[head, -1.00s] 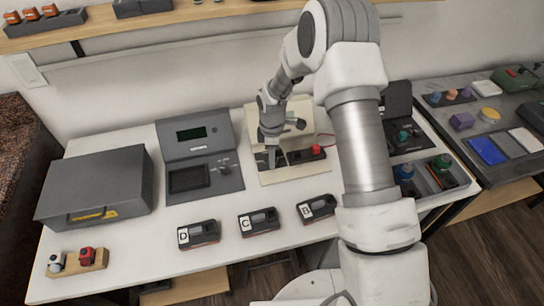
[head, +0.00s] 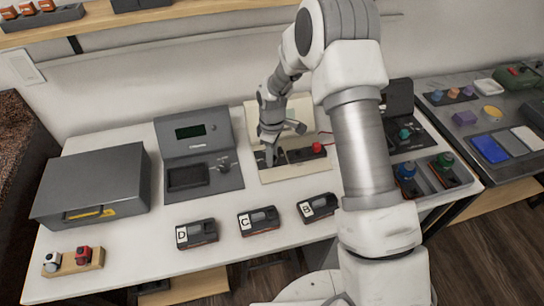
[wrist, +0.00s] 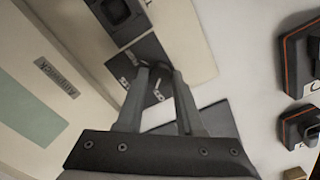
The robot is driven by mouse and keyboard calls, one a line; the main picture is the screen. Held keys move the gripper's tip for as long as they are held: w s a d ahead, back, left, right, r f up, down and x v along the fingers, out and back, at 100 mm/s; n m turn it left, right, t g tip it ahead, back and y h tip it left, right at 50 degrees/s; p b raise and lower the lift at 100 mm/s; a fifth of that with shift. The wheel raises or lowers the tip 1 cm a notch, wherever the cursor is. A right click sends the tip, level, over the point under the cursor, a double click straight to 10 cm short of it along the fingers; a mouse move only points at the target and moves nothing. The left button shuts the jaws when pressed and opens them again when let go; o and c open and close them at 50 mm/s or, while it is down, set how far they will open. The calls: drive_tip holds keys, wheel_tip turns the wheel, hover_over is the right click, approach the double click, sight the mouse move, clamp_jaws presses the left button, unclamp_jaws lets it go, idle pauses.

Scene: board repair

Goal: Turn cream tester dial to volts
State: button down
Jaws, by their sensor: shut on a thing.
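The cream tester (head: 296,174) stands at the back middle of the white table, with an upright back panel and a flat base carrying a dark strip. In the wrist view its cream panel (wrist: 72,48) shows a greenish screen at left. My gripper (head: 269,160) reaches down to the left end of the dark strip. In the wrist view my gripper (wrist: 156,72) has its fingertips closed together on the dial (wrist: 157,84), over a dark plate with white marks. The fingers hide most of the dial, so its pointing direction cannot be told.
A red knob (head: 317,147) sits on the strip's right. A grey tester (head: 222,184) stands to the left, beside a grey case (head: 95,180). Several lettered meters, including C (head: 259,221), lie in front. A tray (head: 434,181) stands at right.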

drive_tip(key=m+b, duration=0.1)
drive_tip(key=m, duration=0.3)
drive_tip(key=shift+m, duration=0.3)
drive_tip(key=shift+m+b, duration=0.4)
drive_tip(key=shift+m, duration=1.1)
drive_tip(key=c, duration=0.5)
unclamp_jaws()
drive_tip(key=shift+c, duration=0.2)
drive_tip(key=shift+r, duration=0.15)
wheel_tip(320, 180, up, 17)
drive_tip(key=p, duration=0.2)
drive_tip(key=shift+r, duration=0.15)
